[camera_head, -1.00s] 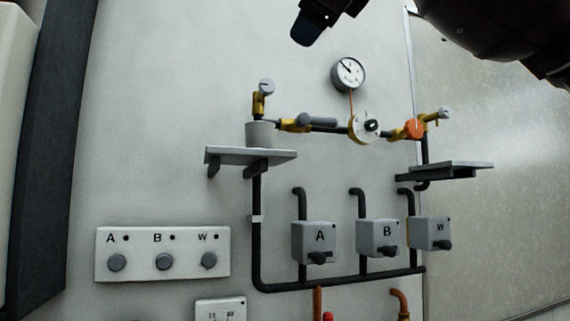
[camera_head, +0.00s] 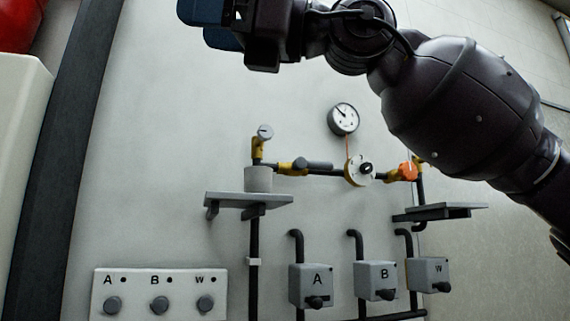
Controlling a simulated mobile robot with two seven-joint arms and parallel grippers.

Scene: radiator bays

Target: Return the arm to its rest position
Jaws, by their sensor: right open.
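My right arm (camera_head: 460,105) comes in from the right edge and reaches across the upper part of the head view. My right gripper (camera_head: 207,24) is at the top edge, left of centre, pointing left. Its two blue fingertips are apart and nothing shows between them. The gripper appears above the pipework in the picture and clear of it. My left gripper is not in view.
The wall carries a round gauge (camera_head: 343,119), a pipe with valves, a grey cup (camera_head: 258,179) on a left shelf (camera_head: 225,201), and a right shelf (camera_head: 440,211). Boxes A (camera_head: 311,285), B and W sit below. A panel of knobs (camera_head: 160,292) is lower left.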

